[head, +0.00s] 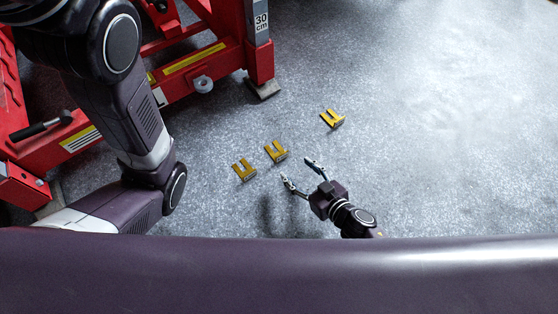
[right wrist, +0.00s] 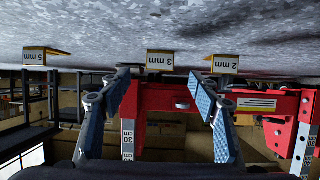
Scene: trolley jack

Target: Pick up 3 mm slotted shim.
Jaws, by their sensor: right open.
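The 3 mm slotted shim (head: 276,151) is a yellow U-shaped piece on the grey floor, the middle one of three. In the right wrist view, which is upside down, its white end label reads 3 mm (right wrist: 160,61). My right gripper (head: 298,171) is open and empty, apart from the shim, on its near right side in the head view. In the right wrist view the spread fingers (right wrist: 158,90) frame the 3 mm shim between their tips. My left gripper is not in view.
The 2 mm shim (head: 243,170) lies close left of the 3 mm one, and the 5 mm shim (head: 332,118) lies farther right. A red trolley jack (head: 205,65) stands behind, with a 30 cm post (head: 261,25). The floor to the right is clear.

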